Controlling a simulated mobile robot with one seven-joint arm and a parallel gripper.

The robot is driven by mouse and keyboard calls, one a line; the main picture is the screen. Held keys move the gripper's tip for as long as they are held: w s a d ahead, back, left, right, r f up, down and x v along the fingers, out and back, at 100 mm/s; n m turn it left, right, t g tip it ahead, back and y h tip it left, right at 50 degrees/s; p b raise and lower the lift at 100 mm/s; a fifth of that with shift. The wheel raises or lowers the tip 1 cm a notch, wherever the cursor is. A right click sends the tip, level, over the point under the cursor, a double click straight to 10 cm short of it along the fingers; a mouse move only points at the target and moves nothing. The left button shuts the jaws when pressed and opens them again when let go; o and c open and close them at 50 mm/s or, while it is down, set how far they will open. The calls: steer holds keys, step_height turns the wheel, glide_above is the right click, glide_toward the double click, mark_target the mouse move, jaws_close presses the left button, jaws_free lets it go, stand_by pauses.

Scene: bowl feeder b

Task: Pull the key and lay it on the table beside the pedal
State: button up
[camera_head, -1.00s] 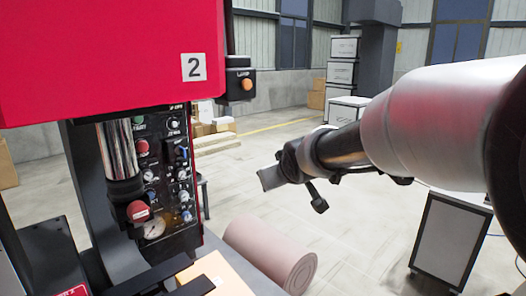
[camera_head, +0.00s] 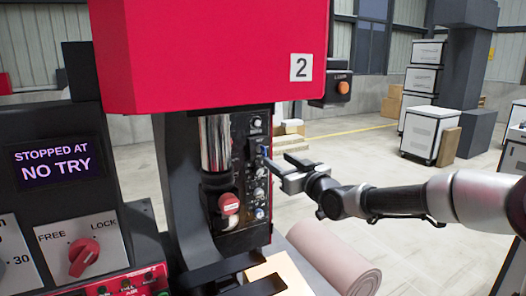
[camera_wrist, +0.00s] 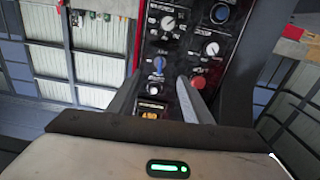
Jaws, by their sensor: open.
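The control panel (camera_head: 252,140) stands on the side of the red machine, with knobs and buttons on its face. A blue key-like piece (camera_wrist: 158,65) sticks out of the panel in the wrist view, between and just beyond my fingertips. A blue piece (camera_head: 265,151) also shows on the panel in the head view, close to my fingertips. My gripper (camera_head: 278,161) points at the panel from the right. Its two fingers are apart in the wrist view (camera_wrist: 160,80), with nothing held between them. I cannot make out a pedal in either view.
A pale tan block or tabletop (camera_head: 283,272) lies below the panel. A red button (camera_wrist: 199,82) sits right beside the right finger in the wrist view. A large pinkish roll (camera_head: 340,262) lies on the floor at right. A FREE/LOCK dial (camera_head: 84,256) is at left.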

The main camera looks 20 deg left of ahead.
mark_target(265, 152)
steer(key=shift+p+x, duration=0.65)
steer(key=shift+x, duration=3.85)
steer(key=shift+b, duration=0.7)
steer(key=shift+c, duration=0.2)
jaws_close()
steer(key=shift+d+f, duration=0.1)
steer(key=shift+b+v, duration=1.7)
steer(key=shift+v, duration=1.25)
